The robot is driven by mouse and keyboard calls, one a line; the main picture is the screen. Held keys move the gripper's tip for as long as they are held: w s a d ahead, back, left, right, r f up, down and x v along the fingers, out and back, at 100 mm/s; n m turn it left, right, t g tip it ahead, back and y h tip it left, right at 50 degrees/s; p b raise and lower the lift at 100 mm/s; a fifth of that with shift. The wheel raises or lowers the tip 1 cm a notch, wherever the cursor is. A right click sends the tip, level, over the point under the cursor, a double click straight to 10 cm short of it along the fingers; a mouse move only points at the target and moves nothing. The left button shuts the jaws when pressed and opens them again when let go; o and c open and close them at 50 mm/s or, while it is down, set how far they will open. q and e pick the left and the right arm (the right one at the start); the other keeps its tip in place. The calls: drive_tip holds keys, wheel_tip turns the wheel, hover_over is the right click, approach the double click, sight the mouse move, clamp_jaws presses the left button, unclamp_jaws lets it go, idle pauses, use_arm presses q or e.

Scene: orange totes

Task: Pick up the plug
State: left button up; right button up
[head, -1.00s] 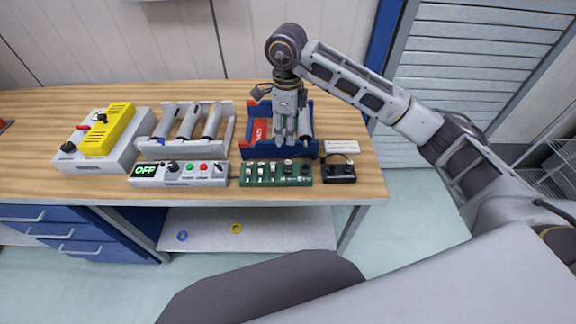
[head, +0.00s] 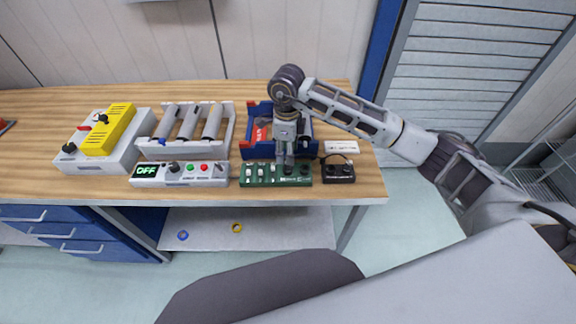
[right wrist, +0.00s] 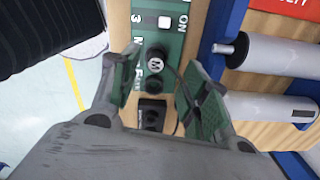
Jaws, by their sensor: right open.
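The plug (right wrist: 157,62) looks like a round black knob marked "M" in the right wrist view, with a dark cable curving from it. It stands at the end of the green panel (head: 262,174), which also shows in the wrist view (right wrist: 148,15). My right gripper (right wrist: 161,66) is open, with its green-padded fingers on either side of the plug; I cannot tell whether they touch it. In the head view my right gripper (head: 288,163) is low over the panel's right part and hides the plug. My left gripper is not in view.
A black socket box (head: 338,172) stands right of the panel. A blue roller tray (head: 262,152) is just behind, close to the gripper. A grey control box (head: 207,181) reading OFF lies left. The table's front edge is near.

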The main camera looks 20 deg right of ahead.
sight(288, 167)
drive_tip(key=shift+f, duration=0.3)
drive_tip(key=shift+s+f+p, duration=0.2)
drive_tip(key=shift+f+p, duration=0.1)
drive_tip(key=shift+f, duration=0.45)
drive_tip(key=shift+s+f+p, duration=0.15)
drive_tip(key=shift+f+p, duration=0.15)
drive_tip(key=shift+f, duration=1.45)
drive_tip(key=shift+c, duration=0.2)
clamp_jaws()
